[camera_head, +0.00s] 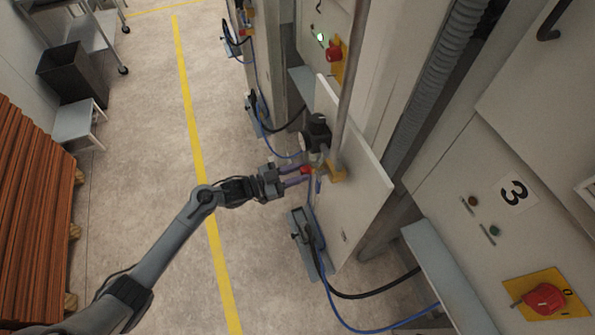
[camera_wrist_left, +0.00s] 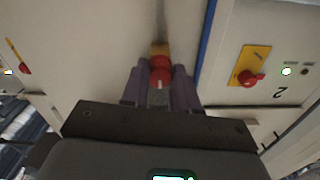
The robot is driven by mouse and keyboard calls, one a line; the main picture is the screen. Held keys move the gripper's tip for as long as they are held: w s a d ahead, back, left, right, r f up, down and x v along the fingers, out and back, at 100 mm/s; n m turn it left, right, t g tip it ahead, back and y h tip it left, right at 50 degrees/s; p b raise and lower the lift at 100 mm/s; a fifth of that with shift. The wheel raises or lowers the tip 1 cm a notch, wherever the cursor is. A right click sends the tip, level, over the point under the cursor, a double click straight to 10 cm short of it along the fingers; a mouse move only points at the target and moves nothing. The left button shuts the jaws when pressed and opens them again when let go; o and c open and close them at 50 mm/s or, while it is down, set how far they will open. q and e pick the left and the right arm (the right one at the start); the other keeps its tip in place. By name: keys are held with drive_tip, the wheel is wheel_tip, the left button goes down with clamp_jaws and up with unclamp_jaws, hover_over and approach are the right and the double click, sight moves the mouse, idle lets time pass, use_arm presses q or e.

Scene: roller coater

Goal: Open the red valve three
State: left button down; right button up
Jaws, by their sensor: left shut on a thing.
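A small red valve (camera_head: 306,169) sits on the pipework at the front of a pale panel, below a dark round regulator (camera_head: 317,131). My left gripper (camera_head: 301,175) reaches it from the left, with its purple fingers on either side. In the left wrist view, the red valve (camera_wrist_left: 160,70) shows between the two fingertips (camera_wrist_left: 160,84), with a yellow-orange part just behind it. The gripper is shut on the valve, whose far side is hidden. No number shows on the valve itself; a "3" label (camera_head: 515,194) is on the cabinet at right. My right gripper is in neither view.
A red rotary switch (camera_head: 543,298) on a yellow plate is on the cabinet marked 3. A vertical pipe (camera_head: 350,85) and blue hoses (camera_head: 318,235) run close to the valve. The floor (camera_head: 150,190) left of the arm is clear; stacked brown boards (camera_head: 35,205) stand far left.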

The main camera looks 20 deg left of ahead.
use_arm(q)
drive_tip(key=n+p, duration=0.6)
drive_tip(key=n, duration=0.2)
drive_tip(key=shift+r, duration=0.2)
drive_tip(key=n+p, duration=0.2)
drive_tip(key=n, duration=0.3)
drive_tip(key=shift+n+p, duration=0.3)
drive_tip(key=shift+p, duration=0.05)
drive_tip(key=shift+f+n+p, duration=0.1)
drive_tip(key=shift+n+p, duration=0.6)
drive_tip(key=shift+n, duration=1.1)
drive_tip(key=c, duration=0.9)
unclamp_jaws()
drive_tip(key=shift+o, duration=0.2)
drive_tip(key=v, duration=1)
drive_tip(key=shift+s+a, duration=0.25)
drive_tip(key=shift+s, duration=0.05)
